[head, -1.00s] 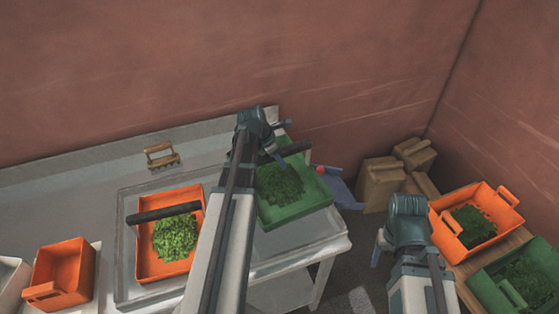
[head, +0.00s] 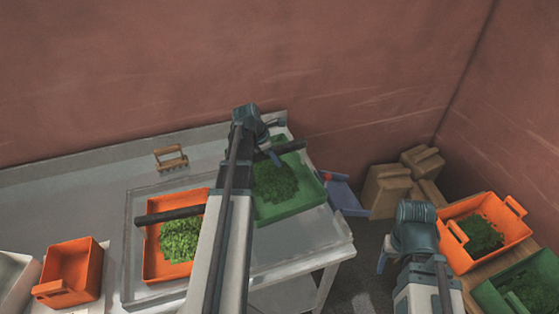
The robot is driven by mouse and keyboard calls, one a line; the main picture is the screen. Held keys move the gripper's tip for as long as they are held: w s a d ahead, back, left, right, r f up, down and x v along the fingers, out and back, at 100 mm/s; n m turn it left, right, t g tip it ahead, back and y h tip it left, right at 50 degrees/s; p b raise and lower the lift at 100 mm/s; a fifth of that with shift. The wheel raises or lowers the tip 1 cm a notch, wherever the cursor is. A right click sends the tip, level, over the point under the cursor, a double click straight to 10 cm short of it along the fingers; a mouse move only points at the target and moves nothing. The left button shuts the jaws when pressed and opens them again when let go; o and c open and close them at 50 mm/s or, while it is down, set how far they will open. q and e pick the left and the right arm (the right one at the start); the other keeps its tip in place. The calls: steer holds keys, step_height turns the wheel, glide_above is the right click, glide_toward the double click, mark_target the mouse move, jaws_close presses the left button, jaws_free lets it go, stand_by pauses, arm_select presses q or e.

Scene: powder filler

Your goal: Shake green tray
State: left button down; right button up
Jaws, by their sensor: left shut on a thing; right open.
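The green tray (head: 303,206) holds a heap of chopped green leaves (head: 275,183) and sits over the right part of the metal table. Its far left side is hidden behind my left arm. My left gripper (head: 277,157) is at the tray's far left edge and is shut on the green tray; the exact contact is partly hidden. My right gripper (head: 383,258) is open and empty, off the table's right side, apart from the trays. A second green tray (head: 487,296) with leaves is at the lower right.
An orange tray (head: 152,232) with leaves is left of my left arm, with a dark bar (head: 170,214) across it. A wooden-handled tool (head: 171,157) lies behind it. An empty orange bin (head: 73,268) is far left. Right are an orange bin (head: 507,240) and boxes (head: 388,192).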

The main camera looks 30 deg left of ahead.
arm_select(q)
steer(key=d, duration=0.5)
steer(key=shift+d, duration=0.1)
steer(key=shift+a, duration=2.7)
steer(key=d, duration=0.5)
steer(key=shift+d, duration=0.2)
steer(key=shift+a, duration=0.15)
